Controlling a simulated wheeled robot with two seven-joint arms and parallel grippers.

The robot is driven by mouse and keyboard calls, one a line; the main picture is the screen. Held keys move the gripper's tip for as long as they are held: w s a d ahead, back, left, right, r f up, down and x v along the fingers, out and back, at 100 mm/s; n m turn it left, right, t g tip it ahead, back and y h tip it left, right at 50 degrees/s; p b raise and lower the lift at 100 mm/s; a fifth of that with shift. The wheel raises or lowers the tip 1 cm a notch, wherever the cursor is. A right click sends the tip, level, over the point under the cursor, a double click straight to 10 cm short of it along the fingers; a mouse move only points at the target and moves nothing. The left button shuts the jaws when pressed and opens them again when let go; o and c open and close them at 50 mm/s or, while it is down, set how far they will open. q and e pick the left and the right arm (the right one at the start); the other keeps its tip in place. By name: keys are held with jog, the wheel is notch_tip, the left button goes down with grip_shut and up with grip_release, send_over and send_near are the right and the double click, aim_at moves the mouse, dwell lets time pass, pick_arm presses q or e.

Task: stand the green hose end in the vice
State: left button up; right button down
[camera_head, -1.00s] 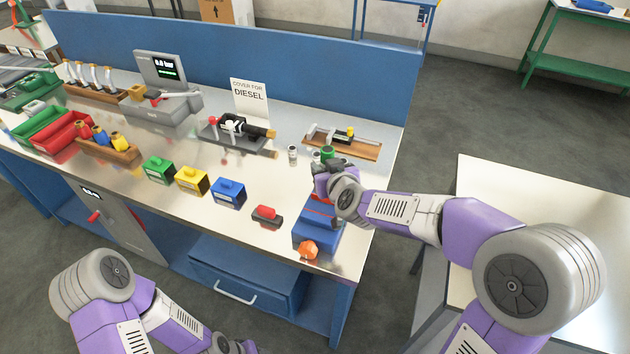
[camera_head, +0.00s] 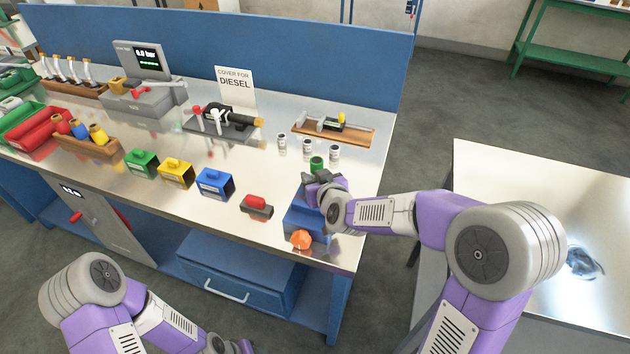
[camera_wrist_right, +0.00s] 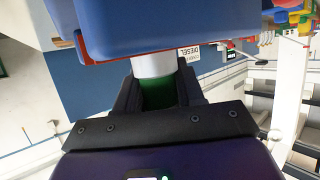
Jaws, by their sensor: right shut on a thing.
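The green hose end (camera_head: 316,163) is upright in my right gripper (camera_head: 322,184), its green top showing above the fingers. In the right wrist view the fingers (camera_wrist_right: 157,95) are shut on its green part (camera_wrist_right: 158,94). Its pale metal part (camera_wrist_right: 153,64) reaches to the blue vice (camera_wrist_right: 150,22). Whether it sits between the jaws is hidden. The vice (camera_head: 303,222) stands near the bench's right front corner, with an orange knob (camera_head: 300,240) in front. My left gripper (camera_head: 228,345) is low at the bottom edge, cut off, its fingers unclear.
A red-topped block (camera_head: 257,204) sits left of the vice, then blue (camera_head: 214,184), yellow (camera_head: 176,173) and green (camera_head: 141,163) boxes. Small vials (camera_head: 307,147) stand behind my right gripper. A wooden-based fixture (camera_head: 335,130) is at the back right.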

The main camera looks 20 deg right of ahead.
jog(key=c, duration=0.7)
grip_release()
jog(key=shift+r, duration=0.1)
jog(key=a+p+v, duration=0.1)
jog(key=p+v, duration=0.1)
jog(key=v, duration=1)
jog(key=shift+d+p, duration=0.4)
jog(key=shift+d, duration=0.05)
jog(key=shift+r, duration=0.1)
